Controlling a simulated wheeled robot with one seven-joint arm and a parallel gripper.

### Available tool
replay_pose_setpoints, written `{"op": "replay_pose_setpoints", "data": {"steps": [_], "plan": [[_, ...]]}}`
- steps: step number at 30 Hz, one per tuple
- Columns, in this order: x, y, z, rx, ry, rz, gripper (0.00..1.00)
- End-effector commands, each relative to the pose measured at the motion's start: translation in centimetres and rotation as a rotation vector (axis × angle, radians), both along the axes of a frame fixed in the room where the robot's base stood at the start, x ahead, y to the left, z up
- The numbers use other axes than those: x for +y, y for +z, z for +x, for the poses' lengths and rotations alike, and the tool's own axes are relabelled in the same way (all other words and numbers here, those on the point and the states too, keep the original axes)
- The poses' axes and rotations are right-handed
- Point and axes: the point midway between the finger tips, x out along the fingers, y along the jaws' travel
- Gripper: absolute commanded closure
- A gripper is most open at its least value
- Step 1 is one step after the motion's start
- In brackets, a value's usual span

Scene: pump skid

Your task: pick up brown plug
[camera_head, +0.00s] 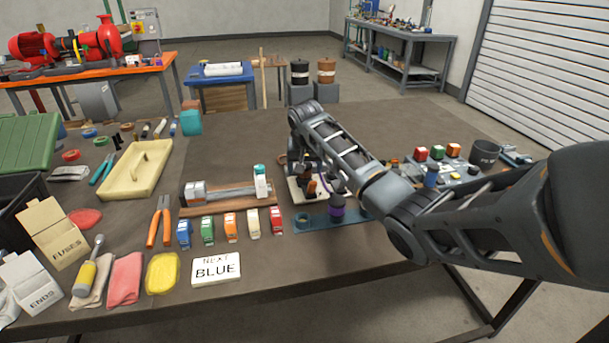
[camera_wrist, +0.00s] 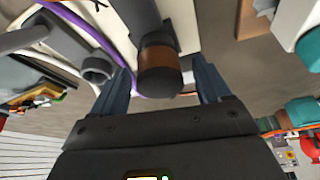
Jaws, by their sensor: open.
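The brown plug (camera_wrist: 157,72) shows in the wrist view as a dark cylinder with a brown band. Its dark end faces the camera, and its far end meets a dark grey part on a pale plate. My gripper (camera_wrist: 161,82) is open, with one dark blue finger on each side of the plug. A gap shows at the right finger; I cannot tell whether the left finger touches. In the head view a small brown piece, likely the plug (camera_head: 313,187), stands on the pale fixture below my arm. My fingers are hard to make out there.
A purple cable (camera_wrist: 95,35) runs close to the left finger, beside a grey ring-shaped socket (camera_wrist: 97,69). In the head view a purple-banded part (camera_head: 337,208) stands on a blue plate (camera_head: 318,220). Several coloured blocks and a white BLUE card (camera_head: 216,268) lie to the left.

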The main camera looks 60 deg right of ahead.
Motion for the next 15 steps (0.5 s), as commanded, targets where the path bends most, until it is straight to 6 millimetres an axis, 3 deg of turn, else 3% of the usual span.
{"op": "replay_pose_setpoints", "data": {"steps": [4, 15], "plan": [[0.01, 0.02, 0.0, 0.0, 0.0, 0.0, 0.23], [0.03, 0.02, -0.01, 0.0, 0.0, 0.0, 0.59]]}}
